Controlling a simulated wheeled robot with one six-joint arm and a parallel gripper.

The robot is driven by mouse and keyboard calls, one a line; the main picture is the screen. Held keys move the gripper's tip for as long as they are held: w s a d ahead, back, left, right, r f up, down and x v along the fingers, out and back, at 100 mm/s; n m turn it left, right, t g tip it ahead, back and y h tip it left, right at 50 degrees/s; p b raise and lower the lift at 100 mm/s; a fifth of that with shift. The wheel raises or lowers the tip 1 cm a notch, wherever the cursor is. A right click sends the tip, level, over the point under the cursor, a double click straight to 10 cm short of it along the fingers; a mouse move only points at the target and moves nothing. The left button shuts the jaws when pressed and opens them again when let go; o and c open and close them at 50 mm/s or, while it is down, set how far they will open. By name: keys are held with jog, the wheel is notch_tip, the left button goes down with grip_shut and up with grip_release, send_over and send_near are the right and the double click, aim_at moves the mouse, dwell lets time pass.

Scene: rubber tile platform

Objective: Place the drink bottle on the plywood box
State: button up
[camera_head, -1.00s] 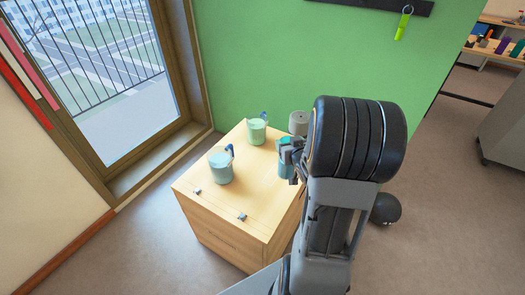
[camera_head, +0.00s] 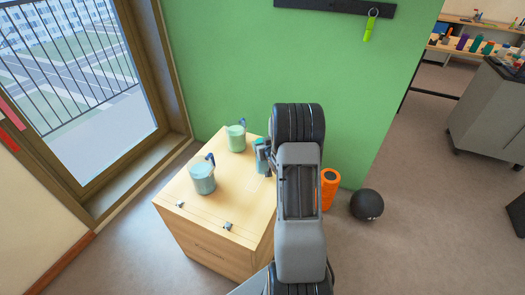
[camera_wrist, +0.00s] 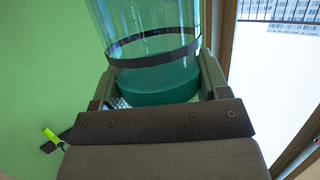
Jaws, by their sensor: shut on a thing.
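The plywood box (camera_head: 205,255) is a light wooden cube with two metal latches at its front edge. The drink bottle (camera_wrist: 150,45) is see-through teal with a dark band and fills the middle of the wrist view. My gripper (camera_wrist: 155,90) is shut on it, with a finger on each side. In the head view the bottle (camera_head: 260,163) and my gripper (camera_head: 266,158) are at the back right part of the box top, partly hidden by my arm. I cannot tell whether the bottle touches the top.
An orange roller (camera_head: 328,190) and a black ball (camera_head: 367,204) are on the floor to the right. A green wall (camera_head: 240,60) rises behind.

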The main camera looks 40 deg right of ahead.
jog(key=shift+w+d+f, duration=0.1)
jog(key=shift+w+f, duration=0.05)
jog(key=shift+f, duration=0.8)
jog(key=shift+w+d+f, duration=0.1)
jog(key=shift+f, duration=0.8)
jog(key=shift+f, duration=0.2)
jog(key=o, duration=1.5)
jog(key=shift+a, duration=0.1)
jog(key=shift+c, duration=0.2)
jog(key=shift+r, duration=0.15)
